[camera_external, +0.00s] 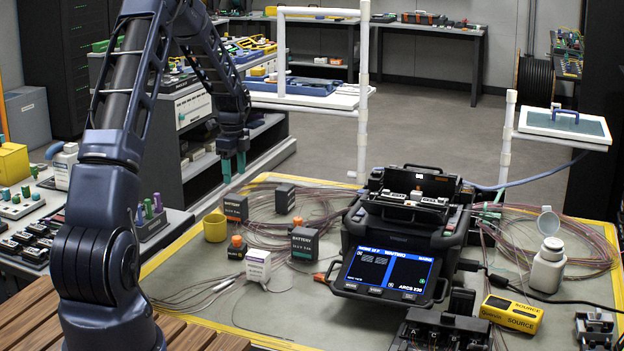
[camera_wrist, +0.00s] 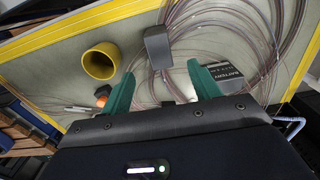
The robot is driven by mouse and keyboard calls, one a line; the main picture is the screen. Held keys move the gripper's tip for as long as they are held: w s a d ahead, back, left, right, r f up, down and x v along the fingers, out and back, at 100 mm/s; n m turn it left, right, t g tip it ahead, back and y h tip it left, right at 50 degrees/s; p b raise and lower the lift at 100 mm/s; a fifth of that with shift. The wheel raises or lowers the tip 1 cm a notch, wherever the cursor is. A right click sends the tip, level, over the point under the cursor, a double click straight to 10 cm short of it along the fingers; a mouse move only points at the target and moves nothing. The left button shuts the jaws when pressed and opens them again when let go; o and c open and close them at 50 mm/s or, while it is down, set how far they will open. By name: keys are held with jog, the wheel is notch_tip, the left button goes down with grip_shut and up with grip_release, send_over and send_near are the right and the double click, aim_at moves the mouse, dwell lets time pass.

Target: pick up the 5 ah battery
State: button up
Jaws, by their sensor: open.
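Several dark block batteries lie on the mat. One labelled battery (camera_external: 235,208) is at the left, and its small print is hard to read. Another labelled battery (camera_external: 304,243) stands nearer the front; its print seems to end in "5 Ah", but I cannot be sure. A third dark block (camera_external: 284,197) shows no readable label. My gripper (camera_external: 233,172) is open and empty, pointing down above the mat's left back area. In the wrist view a plain dark block (camera_wrist: 158,47) appears beyond the gap between the green fingers, and a labelled battery (camera_wrist: 228,77) lies by the right finger.
A yellow cup (camera_external: 215,228) stands left of the batteries. Loose fibre coils surround them. A white box (camera_external: 257,266) and an orange-topped item (camera_external: 237,248) are nearby. The splicer (camera_external: 400,235) fills the mat's middle, with a white bottle (camera_external: 548,265) to its right.

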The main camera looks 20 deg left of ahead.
aim_at(235, 197)
notch_tip(235, 197, down, 11)
jog(key=shift+r, duration=0.15)
jog(key=c, duration=1.3)
